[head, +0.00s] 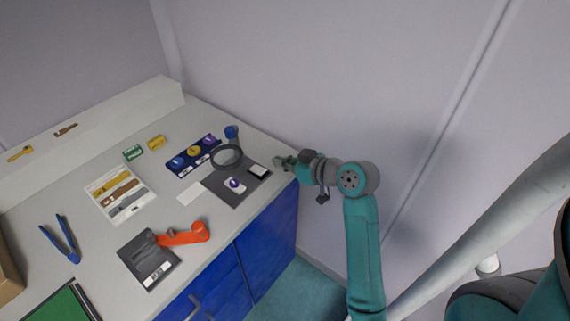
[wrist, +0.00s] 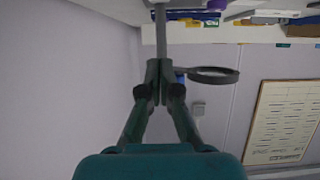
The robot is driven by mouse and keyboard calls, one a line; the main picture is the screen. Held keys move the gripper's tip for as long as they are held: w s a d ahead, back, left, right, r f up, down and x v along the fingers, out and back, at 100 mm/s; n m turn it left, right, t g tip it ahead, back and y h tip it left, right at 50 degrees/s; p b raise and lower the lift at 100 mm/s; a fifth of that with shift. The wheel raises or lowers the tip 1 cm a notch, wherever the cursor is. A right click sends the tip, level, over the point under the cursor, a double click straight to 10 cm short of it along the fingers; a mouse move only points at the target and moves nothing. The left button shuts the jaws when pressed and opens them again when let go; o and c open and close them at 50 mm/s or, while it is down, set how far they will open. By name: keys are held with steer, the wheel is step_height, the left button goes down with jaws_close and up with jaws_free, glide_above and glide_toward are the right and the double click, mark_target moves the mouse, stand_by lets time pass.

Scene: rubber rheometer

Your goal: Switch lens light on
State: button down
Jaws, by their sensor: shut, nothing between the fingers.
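The lens, a dark round magnifier ring (head: 226,157), stands over the back part of a dark grey mat (head: 222,189) on the bench. The ring also shows in the wrist view (wrist: 214,75), just right of my fingertips. My gripper (head: 284,162) is at the bench's right edge, right of the lens and apart from it in the head view. In the wrist view, my gripper (wrist: 159,82) has its fingers together with nothing held. I cannot make out a light switch on the lens.
A blue tray with round pieces (head: 193,154) and a blue-topped item (head: 232,133) stand behind the lens. An orange tool (head: 185,234) lies nearer. The wall is close right.

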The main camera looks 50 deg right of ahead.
glide_above(258, 170)
steer(key=s, duration=0.3)
steer(key=shift+d+f, duration=0.2)
steer(key=shift+f, duration=1.05)
step_height(258, 170, down, 3)
steer(key=shift+s+f, duration=0.1)
steer(key=shift+s, duration=0.05)
steer(key=shift+s+f, duration=0.1)
steer(key=shift+f, duration=0.3)
steer(key=shift+f, duration=0.1)
steer(key=shift+f+t, duration=0.25)
steer(key=shift+t, duration=0.15)
steer(key=shift+r, duration=0.1)
steer(key=shift+r, duration=0.7)
steer(key=shift+r, duration=0.1)
